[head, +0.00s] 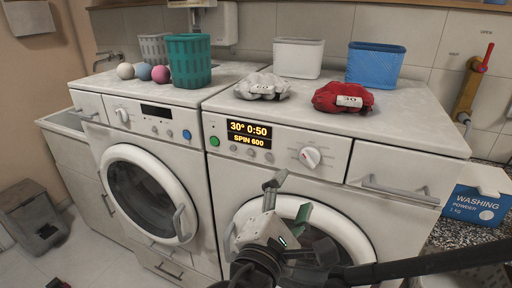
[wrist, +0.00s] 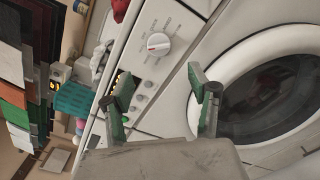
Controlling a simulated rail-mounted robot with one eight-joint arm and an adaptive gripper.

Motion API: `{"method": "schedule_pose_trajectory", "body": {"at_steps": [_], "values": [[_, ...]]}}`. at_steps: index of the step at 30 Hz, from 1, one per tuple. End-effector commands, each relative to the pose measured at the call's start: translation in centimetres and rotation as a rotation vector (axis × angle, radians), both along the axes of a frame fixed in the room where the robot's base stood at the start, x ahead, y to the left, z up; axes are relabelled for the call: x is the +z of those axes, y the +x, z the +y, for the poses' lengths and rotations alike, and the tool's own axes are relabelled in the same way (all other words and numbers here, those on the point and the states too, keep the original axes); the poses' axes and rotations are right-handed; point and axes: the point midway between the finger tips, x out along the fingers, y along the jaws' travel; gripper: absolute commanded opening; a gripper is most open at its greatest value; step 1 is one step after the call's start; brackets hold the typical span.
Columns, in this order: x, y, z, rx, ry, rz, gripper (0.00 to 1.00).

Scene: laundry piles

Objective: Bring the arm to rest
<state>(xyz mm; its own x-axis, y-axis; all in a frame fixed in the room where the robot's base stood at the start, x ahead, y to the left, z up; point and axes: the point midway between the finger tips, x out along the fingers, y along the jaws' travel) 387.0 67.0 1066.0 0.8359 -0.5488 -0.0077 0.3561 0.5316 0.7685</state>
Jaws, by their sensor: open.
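My gripper (head: 288,203) is open and empty in front of the right washing machine (head: 292,168), level with the space between its control panel and its round door. In the wrist view my gripper (wrist: 163,92) shows its two fingers spread apart, with nothing between them but the machine's front behind. My arm reaches in from the lower right in the head view. The right machine's display (head: 249,133) reads 30° 0:50 and SPIN 600. Its round door (head: 322,222) looks shut and is partly hidden by my gripper and arm.
On the machines stand a green basket (head: 188,61), a grey basket (head: 153,49), several balls (head: 142,71), a white bin (head: 298,57), a blue bin (head: 375,65), a grey cloth pile (head: 262,86) and a red cloth pile (head: 343,97). A washing powder box (head: 478,197) stands at right.

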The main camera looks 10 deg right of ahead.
Motion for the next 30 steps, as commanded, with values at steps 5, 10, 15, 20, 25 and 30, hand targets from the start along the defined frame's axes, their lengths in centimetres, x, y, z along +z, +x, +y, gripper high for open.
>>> {"method": "schedule_pose_trajectory", "body": {"at_steps": [5, 10, 15, 20, 25, 30], "values": [[-1.9, 0.7, -2.1, -0.041, 0.129, 0.061, 0.55], [-5.4, 0.9, -5.1, -0.131, 0.420, 0.149, 0.55], [-8.4, 0.2, -7.0, -0.246, 0.754, 0.187, 0.55], [-9.9, -0.8, -7.7, -0.369, 1.089, 0.171, 0.55], [-10.1, -1.7, -7.5, -0.509, 1.454, 0.097, 0.55], [-9.0, -2.0, -7.1, -0.630, 1.773, -0.010, 0.55]]}}
